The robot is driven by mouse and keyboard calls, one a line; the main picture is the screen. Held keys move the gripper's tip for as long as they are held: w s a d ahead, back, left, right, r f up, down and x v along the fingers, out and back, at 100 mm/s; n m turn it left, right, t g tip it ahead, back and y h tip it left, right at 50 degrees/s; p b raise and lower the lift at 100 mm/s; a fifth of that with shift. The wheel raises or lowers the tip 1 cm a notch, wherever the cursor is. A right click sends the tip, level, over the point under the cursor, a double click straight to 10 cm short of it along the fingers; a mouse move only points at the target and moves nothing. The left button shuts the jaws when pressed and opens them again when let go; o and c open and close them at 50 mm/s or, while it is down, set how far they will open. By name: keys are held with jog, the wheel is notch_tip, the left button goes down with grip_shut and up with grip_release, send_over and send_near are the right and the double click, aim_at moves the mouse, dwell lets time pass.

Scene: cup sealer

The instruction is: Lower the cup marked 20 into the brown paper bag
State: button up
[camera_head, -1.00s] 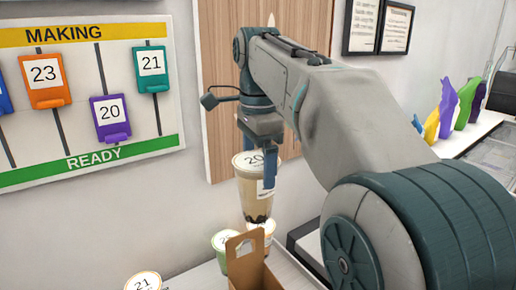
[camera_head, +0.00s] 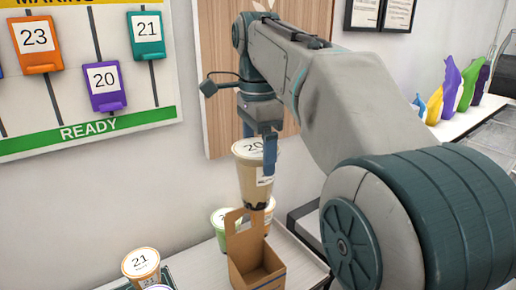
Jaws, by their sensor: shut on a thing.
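The cup marked 20 (camera_head: 253,180) has a white lid, pale brown drink and dark pearls at its bottom. My gripper (camera_head: 260,150) is shut on it near the lid and holds it upright. The brown paper bag (camera_head: 252,268) stands below on the counter, open at the top, with a tall handle panel (camera_head: 238,243) at its back left. The cup appears above and behind the bag's opening in the picture; its bottom overlaps the top of the handle panel. The exact gap between them is hard to tell.
A green cup (camera_head: 221,226) and another lidded cup (camera_head: 268,212) stand behind the bag. A cup marked 21 (camera_head: 141,265) stands at the front left. The counter (camera_head: 205,268) has bare room left of the bag. A board (camera_head: 85,75) with numbered tags hangs on the wall.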

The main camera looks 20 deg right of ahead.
aim_at(258, 211)
jog(key=shift+f, duration=0.1)
jog(key=shift+f+b, duration=5.55)
jog(key=shift+f, duration=2.05)
notch_tip(258, 211, down, 10)
jog(key=b, duration=0.6)
jog(key=shift+r+b, duration=0.2)
jog(key=shift+b, duration=0.1)
jog(key=shift+f, duration=0.35)
jog(key=o, duration=1.6)
jog(key=shift+o, duration=0.2)
